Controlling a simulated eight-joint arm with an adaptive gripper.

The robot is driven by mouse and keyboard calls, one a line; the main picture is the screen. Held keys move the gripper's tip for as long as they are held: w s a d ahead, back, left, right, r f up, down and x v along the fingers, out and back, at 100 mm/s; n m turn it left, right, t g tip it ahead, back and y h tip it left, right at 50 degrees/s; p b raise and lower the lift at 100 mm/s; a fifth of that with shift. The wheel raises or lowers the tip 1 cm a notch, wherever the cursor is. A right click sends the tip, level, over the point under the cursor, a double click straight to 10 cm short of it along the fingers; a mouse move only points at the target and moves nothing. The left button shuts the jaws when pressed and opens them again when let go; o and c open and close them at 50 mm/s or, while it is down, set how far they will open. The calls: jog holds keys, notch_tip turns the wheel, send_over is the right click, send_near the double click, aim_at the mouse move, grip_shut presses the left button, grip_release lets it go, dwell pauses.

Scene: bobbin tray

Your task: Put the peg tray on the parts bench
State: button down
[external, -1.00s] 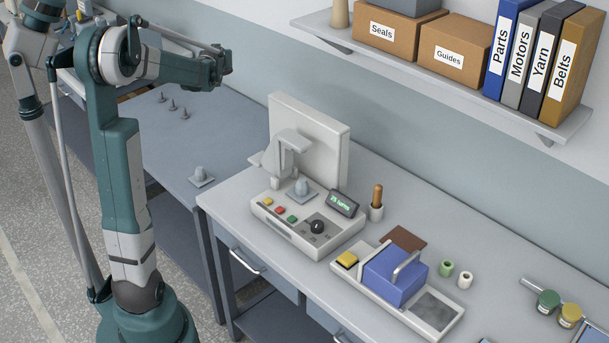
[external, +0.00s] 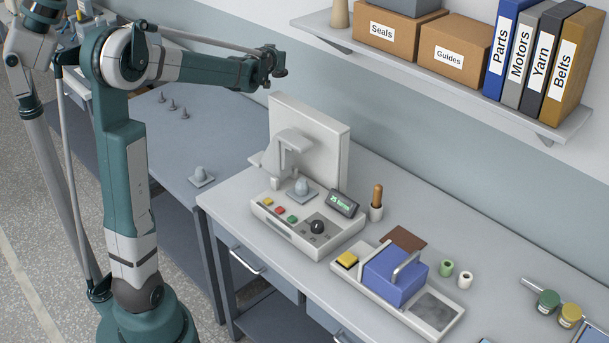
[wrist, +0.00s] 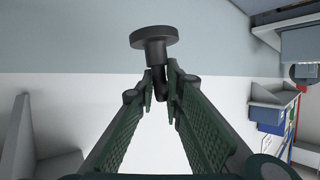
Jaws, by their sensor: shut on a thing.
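My gripper (wrist: 160,88) is shut on the short stem of a dark, round-headed piece (wrist: 154,38); the head sticks out beyond the fingertips. In the external view my gripper (external: 270,66) is high in the air, left of the shelf and above the grey machine. No tray with pegs on it can be made out for certain. A small square plate with a grey peg (external: 201,176) sits on the left bench (external: 165,143), and several small dark cones (external: 172,104) stand further back. Which bench is the parts bench cannot be told.
The grey machine (external: 308,130) stands on the right bench (external: 228,205) with buttons and a display. A blue block with a handle (external: 390,280) is on a grey base. Green and white bobbins (external: 447,268) stand beside it. The shelf (external: 320,28) holds boxes and binders.

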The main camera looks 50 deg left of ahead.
jog(key=w+d+m+h, duration=0.1)
jog(key=w+d, duration=0.2)
jog(key=d, duration=0.6)
jog(key=w+d+m+h, duration=0.1)
jog(key=w+d, duration=0.2)
jog(key=d, duration=0.6)
jog(key=s+d+m+t+h, duration=0.15)
jog(key=d+m+h, duration=0.4)
jog(key=d, duration=4.25)
jog(key=s+d+m+h, duration=0.2)
jog(key=s+d, duration=0.6)
jog(key=d, duration=0.6)
jog(key=s+d+m+h, duration=0.1)
jog(key=s+d+m, duration=0.1)
jog(key=s+d, duration=0.85)
jog(key=s+d+m+h, duration=0.2)
jog(key=s+d, duration=0.4)
jog(key=d, duration=1.1)
notch_tip(320, 180, down, 18)
jog(key=shift+w+a+r+p, duration=0.2)
jog(key=shift+w+a+p, duration=0.1)
jog(key=shift+p, duration=0.15)
jog(key=shift+n+t, duration=0.25)
notch_tip(320, 180, down, 6)
jog(key=b, duration=0.1)
